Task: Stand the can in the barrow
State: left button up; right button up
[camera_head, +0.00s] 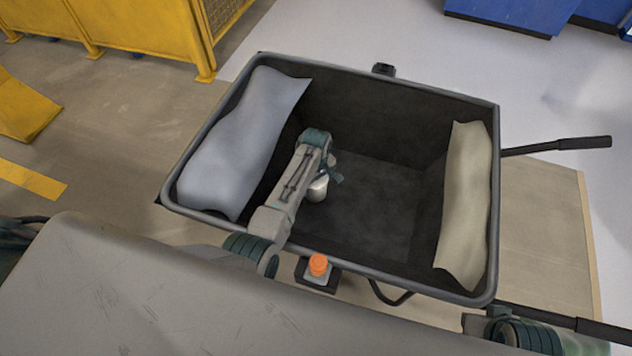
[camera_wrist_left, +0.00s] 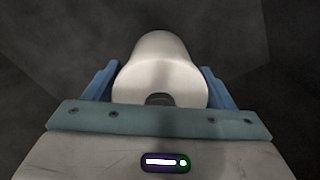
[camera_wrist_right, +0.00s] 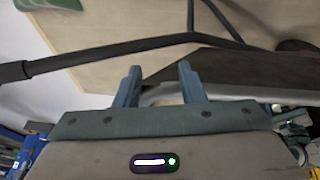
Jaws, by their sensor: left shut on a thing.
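The barrow (camera_head: 375,205) is a dark, deep tub in the middle of the head view. My left arm reaches over its near rim. The can (camera_head: 318,190) is pale and metallic, inside the tub and left of its middle. My left gripper (camera_head: 322,178) is shut on the can; the left wrist view shows the can (camera_wrist_left: 160,65) between its blue fingers. The can looks roughly upright and low in the tub; I cannot tell whether its base touches the floor. My right gripper (camera_wrist_right: 158,85) is open and empty outside the barrow, near a dark bar.
A grey-blue sack (camera_head: 240,140) leans on the left wall and a beige sack (camera_head: 465,205) on the right wall. An orange button (camera_head: 318,265) sits at the near rim. A handle (camera_head: 560,146) sticks out right. The tub's middle floor is clear.

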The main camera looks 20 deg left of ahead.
pick_arm(q)
jog(key=o, duration=1.2)
jog(key=shift+f, duration=0.1)
jog(key=shift+o, duration=0.2)
jog(key=shift+r, duration=0.2)
notch_tip(320, 180, up, 12)
jog(key=shift+f+p, duration=0.1)
jog(key=shift+p, duration=1.1)
pick_arm(e)
notch_tip(320, 180, down, 7)
jog(key=w+g, duration=0.1)
jog(key=shift+w+d, duration=0.2)
jog(key=shift+d, duration=0.25)
